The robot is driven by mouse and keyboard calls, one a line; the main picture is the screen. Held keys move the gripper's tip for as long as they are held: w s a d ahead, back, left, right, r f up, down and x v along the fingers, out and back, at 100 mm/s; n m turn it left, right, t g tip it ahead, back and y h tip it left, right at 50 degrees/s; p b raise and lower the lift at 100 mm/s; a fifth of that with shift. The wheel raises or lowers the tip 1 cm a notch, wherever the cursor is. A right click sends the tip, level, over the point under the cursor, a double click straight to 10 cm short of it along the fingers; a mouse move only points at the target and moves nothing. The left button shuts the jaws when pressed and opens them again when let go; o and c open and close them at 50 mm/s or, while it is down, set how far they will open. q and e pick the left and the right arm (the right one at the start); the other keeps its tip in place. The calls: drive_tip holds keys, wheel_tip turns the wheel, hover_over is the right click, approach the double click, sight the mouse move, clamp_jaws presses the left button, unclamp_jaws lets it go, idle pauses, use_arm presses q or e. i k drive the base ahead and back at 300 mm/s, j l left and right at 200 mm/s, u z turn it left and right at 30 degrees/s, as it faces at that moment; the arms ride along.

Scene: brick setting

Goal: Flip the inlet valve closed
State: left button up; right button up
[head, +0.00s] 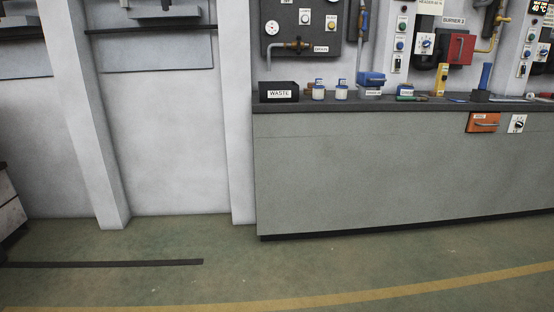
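No label that I can read says inlet, so I cannot tell which fitting is the inlet valve. A dark wall panel (304,24) at the top carries a gauge (272,28), round buttons and a brass pipe fitting (297,46) beside a small label that seems to read drain. A yellow pipe (492,40) runs down the wall at the upper right, near a panel labelled burner. The top edge of the picture cuts off the upper part of these panels. Neither of my grippers is in view.
A long grey counter (380,170) stands against the wall at right.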

sight(365, 15)
drive_tip(key=i+j+z, duration=0.1)
drive_tip(key=i+z, duration=0.2)
drive_tip(key=i, duration=0.15)
drive_tip(key=i+j+z, duration=0.3)
drive_tip(key=i, duration=0.15)
drive_tip(key=i+j+z, duration=0.3)
drive_tip(key=i, duration=0.15)
drive_tip(key=i+j+z, duration=0.1)
drive_tip(key=i, duration=0.25)
drive_tip(key=i+l, duration=0.1)
drive_tip(key=i, duration=0.65)
drive_tip(key=i+l+z, duration=0.1)
drive_tip(key=i, duration=0.65)
